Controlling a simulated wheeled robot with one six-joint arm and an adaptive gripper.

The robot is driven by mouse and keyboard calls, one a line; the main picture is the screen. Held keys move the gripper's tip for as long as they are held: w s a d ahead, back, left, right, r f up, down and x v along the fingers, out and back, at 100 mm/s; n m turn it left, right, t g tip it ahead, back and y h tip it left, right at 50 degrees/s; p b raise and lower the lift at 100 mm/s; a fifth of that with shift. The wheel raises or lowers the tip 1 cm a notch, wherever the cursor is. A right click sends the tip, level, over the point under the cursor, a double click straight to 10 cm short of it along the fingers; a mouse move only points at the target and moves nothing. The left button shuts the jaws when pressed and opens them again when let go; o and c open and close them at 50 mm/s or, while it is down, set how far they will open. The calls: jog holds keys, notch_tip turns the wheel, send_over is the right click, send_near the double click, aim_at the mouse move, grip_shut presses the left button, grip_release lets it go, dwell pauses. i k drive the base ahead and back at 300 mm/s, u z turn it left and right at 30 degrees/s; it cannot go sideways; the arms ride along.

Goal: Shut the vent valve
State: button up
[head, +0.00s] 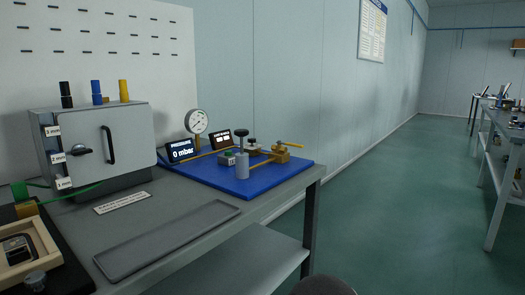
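A blue board (215,178) lies on the grey bench and carries a pressure rig. A brass valve (281,154) with a yellow lever (290,145) sits at its right side; the lever lies roughly level. A small light block with a dark top (254,147) sits behind. No readable label shows which part is the vent valve. A round gauge (196,122) stands at the back, and a display (181,151) reads 0 mbar.
A grey cabinet (135,145) with a black handle stands at the bench's left. An empty grey tray (170,240) lies near the front edge. A wooden box (38,235) is at front left. Open green floor (400,210) lies right of the bench.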

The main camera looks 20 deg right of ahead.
aim_at(293, 145)
jog(key=k, duration=1.25)
jog(key=z, duration=0.9)
jog(key=i, duration=1.75)
jog(key=u, duration=0.75)
